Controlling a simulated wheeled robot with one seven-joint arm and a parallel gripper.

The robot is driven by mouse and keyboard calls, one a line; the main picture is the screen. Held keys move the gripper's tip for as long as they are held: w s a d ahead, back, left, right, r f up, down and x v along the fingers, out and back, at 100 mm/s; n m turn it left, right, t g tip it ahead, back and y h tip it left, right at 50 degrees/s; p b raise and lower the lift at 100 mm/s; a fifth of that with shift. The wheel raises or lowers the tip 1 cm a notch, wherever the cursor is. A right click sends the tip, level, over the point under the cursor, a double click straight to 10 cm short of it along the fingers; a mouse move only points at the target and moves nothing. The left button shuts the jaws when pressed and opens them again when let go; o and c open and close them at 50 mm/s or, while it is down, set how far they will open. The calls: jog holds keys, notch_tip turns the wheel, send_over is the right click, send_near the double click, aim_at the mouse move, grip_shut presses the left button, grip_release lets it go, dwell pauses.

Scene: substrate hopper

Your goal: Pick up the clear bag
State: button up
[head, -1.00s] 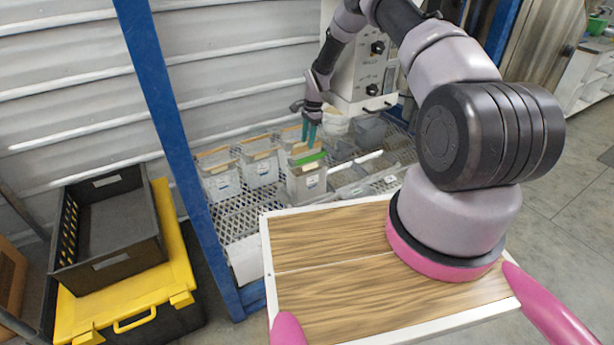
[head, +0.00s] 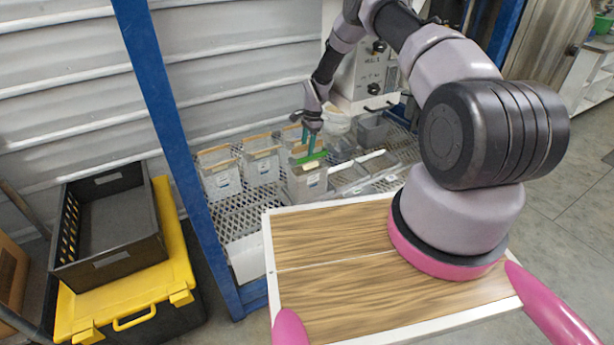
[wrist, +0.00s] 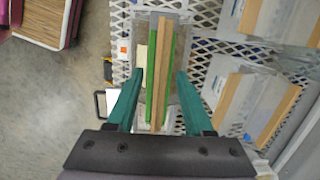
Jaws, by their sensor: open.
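A clear, greyish bag (head: 306,184) with a white label stands upright on the mesh shelf, with a green strip (head: 310,158) along its top. In the wrist view the bag (wrist: 172,75) lies below my gripper, and its top shows a wooden bar between green edges (wrist: 153,80). My gripper (head: 309,153) is above this bag, pointing down. In the wrist view my gripper (wrist: 160,75) is open, its two green fingers on either side of the strip. I cannot tell how far below the fingertips the strip is.
Similar clear bags with wooden top bars (head: 219,174) (head: 260,160) stand close by on the left. Grey trays (head: 348,176) and a white-handled tool are right of it. A blue post (head: 160,90) rises at the shelf's left. The mesh shelf (head: 235,215) has some bare room in front.

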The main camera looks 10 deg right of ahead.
grip_shut()
dwell(1.4)
